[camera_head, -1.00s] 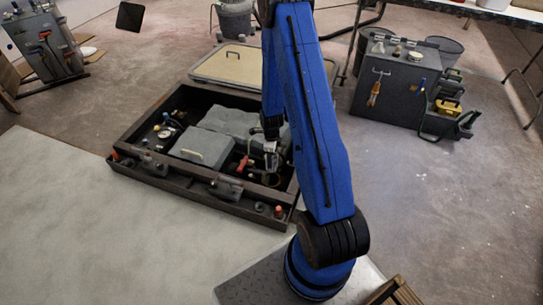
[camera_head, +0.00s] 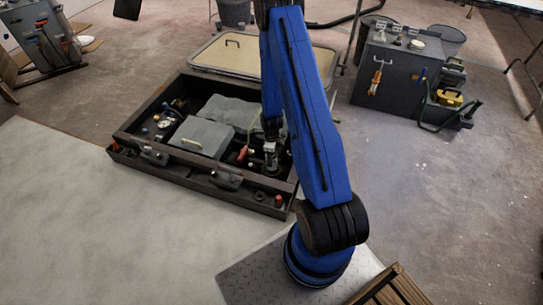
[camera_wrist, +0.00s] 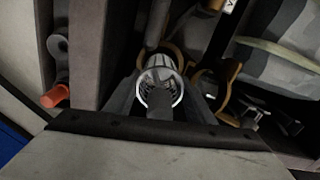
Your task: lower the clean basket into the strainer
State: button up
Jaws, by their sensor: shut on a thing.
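My gripper (camera_head: 270,147) points down over the right front part of the open dark box. It is shut on the clean basket, a small pale metal cage (camera_wrist: 160,72), which hangs below the fingers. In the wrist view a brass-coloured ring (camera_wrist: 172,50), apparently the strainer's rim, shows behind and around the basket's far side. The basket lines up with this ring, but I cannot tell whether its lower end is inside. The basket and my gripper hide most of the strainer. In the head view the basket is a small light shape (camera_head: 270,162) under the gripper.
A second brass-coloured ring (camera_wrist: 208,92) lies close to the right of the basket. The box's front wall (camera_head: 205,188) and a grey lidded case (camera_head: 200,137) stand nearby. A red-handled part (camera_head: 242,153) is just left of the gripper. An orange-red knob (camera_wrist: 54,96) shows at left.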

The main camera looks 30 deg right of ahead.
jog(key=shift+f, duration=0.1)
dwell(0.3)
jog(key=shift+f, duration=1.05)
jog(key=shift+f, duration=0.4)
jog(key=shift+f, duration=0.35)
jog(key=shift+f, duration=0.3)
jog(key=shift+f, duration=0.4)
jog(key=shift+f, duration=0.3)
jog(key=shift+f, duration=0.7)
jog(key=o, duration=1.2)
jog(key=shift+c, duration=0.2)
